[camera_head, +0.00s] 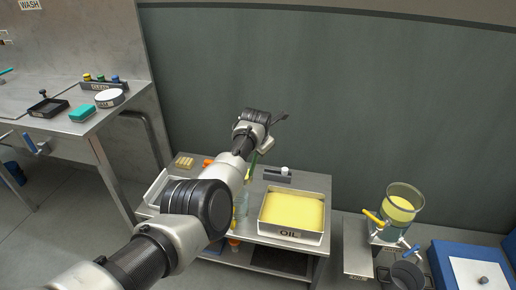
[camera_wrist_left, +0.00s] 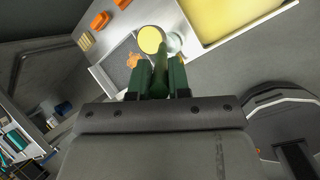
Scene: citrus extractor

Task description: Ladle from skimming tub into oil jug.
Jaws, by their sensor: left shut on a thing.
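My left gripper (camera_head: 255,154) is shut on the green handle of the ladle (camera_head: 252,166), above the small steel table. In the left wrist view the fingers (camera_wrist_left: 157,80) close around the handle, and the round ladle bowl (camera_wrist_left: 151,40) shows yellow oil inside a pale rim. A clear glass jug (camera_wrist_left: 177,43) is just beside the bowl in that view; in the head view a clear vessel (camera_head: 241,208) is partly behind my arm. The skimming tub (camera_head: 289,235), marked OIL, holds yellow liquid to the right; its yellow surface also shows in the wrist view (camera_wrist_left: 225,14).
A white tray (camera_head: 153,190) is at the table's left, partly hidden by my arm. A grey holder (camera_head: 278,178) stands behind the tub. A glass vessel of yellow liquid (camera_head: 402,205) with a yellow-handled tap stands farther right. A steel counter (camera_head: 75,128) is at left.

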